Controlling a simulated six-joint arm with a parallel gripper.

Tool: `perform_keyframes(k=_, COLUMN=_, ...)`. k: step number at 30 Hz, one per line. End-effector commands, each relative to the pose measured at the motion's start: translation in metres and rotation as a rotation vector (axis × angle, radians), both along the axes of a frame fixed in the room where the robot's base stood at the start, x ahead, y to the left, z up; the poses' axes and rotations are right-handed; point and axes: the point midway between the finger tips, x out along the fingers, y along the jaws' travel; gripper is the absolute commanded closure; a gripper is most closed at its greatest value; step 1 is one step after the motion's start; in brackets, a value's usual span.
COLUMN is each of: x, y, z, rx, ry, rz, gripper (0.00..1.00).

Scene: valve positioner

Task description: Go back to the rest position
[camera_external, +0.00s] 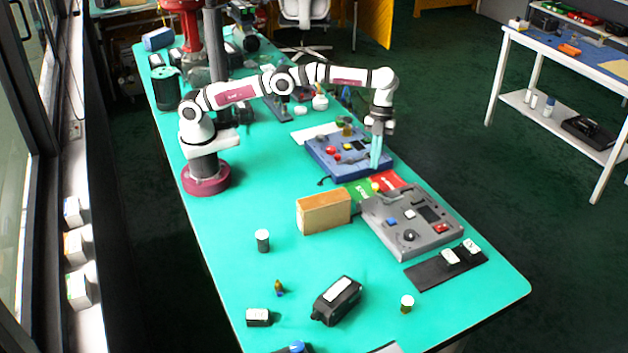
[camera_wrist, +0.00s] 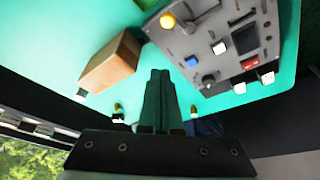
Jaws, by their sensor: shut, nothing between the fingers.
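My gripper (camera_external: 376,162) points down from the outstretched arm, by the right edge of the blue control box (camera_external: 348,170). Its fingers are together with nothing between them. In the wrist view the closed fingers (camera_wrist: 160,78) show in the centre. The grey control box (camera_external: 440,236) lies nearer the camera than my gripper, with knobs, a dark screen and a red button on top. It also fills the upper right of the wrist view (camera_wrist: 207,70). I cannot tell from these views whether the fingertips touch anything.
A brown block (camera_external: 323,212) stands left of the grey box. A black case (camera_external: 337,301), small bottles and a dark tray (camera_external: 425,276) lie nearer the camera. Bare teal table (camera_external: 270,185) lies right of my base.

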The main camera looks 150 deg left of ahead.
Motion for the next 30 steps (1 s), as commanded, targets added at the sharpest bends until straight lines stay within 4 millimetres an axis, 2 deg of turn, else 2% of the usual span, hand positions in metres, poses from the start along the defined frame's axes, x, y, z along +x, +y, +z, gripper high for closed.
perform_keyframes(k=11, x=0.001, y=-0.001, z=0.001, rx=0.000, ry=0.000, rz=0.001, gripper=1.00)
perform_keyframes(k=14, x=0.013, y=-0.023, z=0.018, rx=0.000, ry=0.029, rz=0.013, gripper=1.00)
perform_keyframes(k=17, x=0.031, y=-0.095, z=0.061, rx=0.009, ry=0.114, rz=0.056, gripper=1.00)
perform_keyframes(k=18, x=0.031, y=-0.134, z=0.079, rx=0.023, ry=0.156, rz=0.080, gripper=1.00)
perform_keyframes(k=20, x=0.019, y=-0.195, z=0.101, rx=0.056, ry=0.214, rz=0.117, gripper=1.00)
perform_keyframes(k=21, x=0.003, y=-0.234, z=0.112, rx=0.083, ry=0.245, rz=0.142, gripper=1.00)
perform_keyframes(k=23, x=-0.033, y=-0.287, z=0.120, rx=0.134, ry=0.282, rz=0.177, gripper=1.00)
perform_keyframes(k=24, x=-0.061, y=-0.317, z=0.120, rx=0.169, ry=0.297, rz=0.197, gripper=1.00)
perform_keyframes(k=26, x=-0.105, y=-0.350, z=0.113, rx=0.221, ry=0.306, rz=0.225, gripper=1.00)
perform_keyframes(k=27, x=-0.134, y=-0.365, z=0.105, rx=0.253, ry=0.306, rz=0.241, gripper=1.00)
perform_keyframes(k=30, x=-0.190, y=-0.384, z=0.080, rx=0.314, ry=0.290, rz=0.267, gripper=1.00)
